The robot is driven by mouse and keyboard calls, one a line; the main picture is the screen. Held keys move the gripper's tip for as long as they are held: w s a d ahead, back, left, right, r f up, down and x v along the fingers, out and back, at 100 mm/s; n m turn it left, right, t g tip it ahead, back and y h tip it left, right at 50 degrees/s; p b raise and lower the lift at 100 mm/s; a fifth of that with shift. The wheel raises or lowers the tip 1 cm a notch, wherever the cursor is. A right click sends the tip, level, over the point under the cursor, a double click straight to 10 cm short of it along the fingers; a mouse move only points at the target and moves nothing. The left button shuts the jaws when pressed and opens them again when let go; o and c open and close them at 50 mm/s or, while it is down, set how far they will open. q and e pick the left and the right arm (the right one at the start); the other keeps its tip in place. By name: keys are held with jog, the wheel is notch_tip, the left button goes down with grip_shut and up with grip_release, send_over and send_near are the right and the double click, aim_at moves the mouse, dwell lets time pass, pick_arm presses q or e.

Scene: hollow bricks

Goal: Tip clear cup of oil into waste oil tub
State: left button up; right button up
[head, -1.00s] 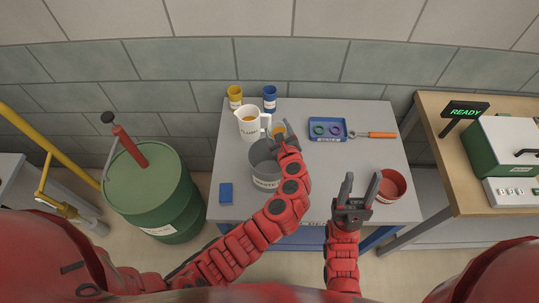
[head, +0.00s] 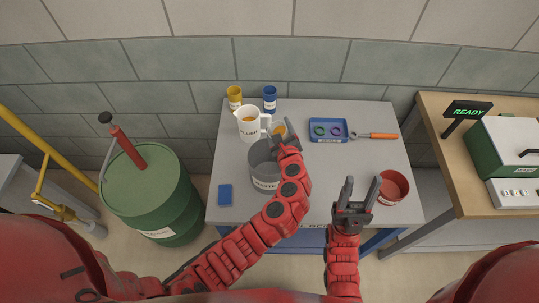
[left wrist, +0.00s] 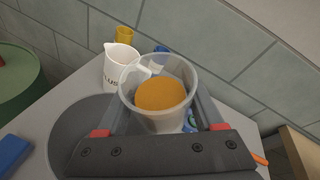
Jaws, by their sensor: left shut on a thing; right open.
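The clear cup (left wrist: 158,112) holds amber oil and is held between the fingers of my left gripper (left wrist: 158,122) in the left wrist view. In the head view the cup (head: 279,130) is partly hidden by my left gripper (head: 284,137). The grey waste oil tub (head: 265,178) stands on the table just in front and to the left of the cup. The tub's dark opening (left wrist: 75,128) also shows at the lower left of the wrist view. The cup looks close to upright. My right gripper (head: 353,192) is open and empty near the table's front edge.

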pick_arm(q)
jog(key=shift+f+n+b, duration=0.1)
jog(key=shift+n+b, duration=0.2)
jog(key=shift+b, duration=0.65)
jog(key=shift+t, duration=0.3)
jog(key=shift+d+b, duration=0.1)
jog(key=shift+b, duration=0.2)
jog(key=shift+n+b, duration=0.4)
jog(key=shift+b, duration=0.35)
jog(key=shift+w+b, duration=0.1)
jog(key=shift+b, duration=0.35)
jog(key=shift+r+n+t+h, duration=0.2)
jog(key=shift+n+t+h, duration=0.1)
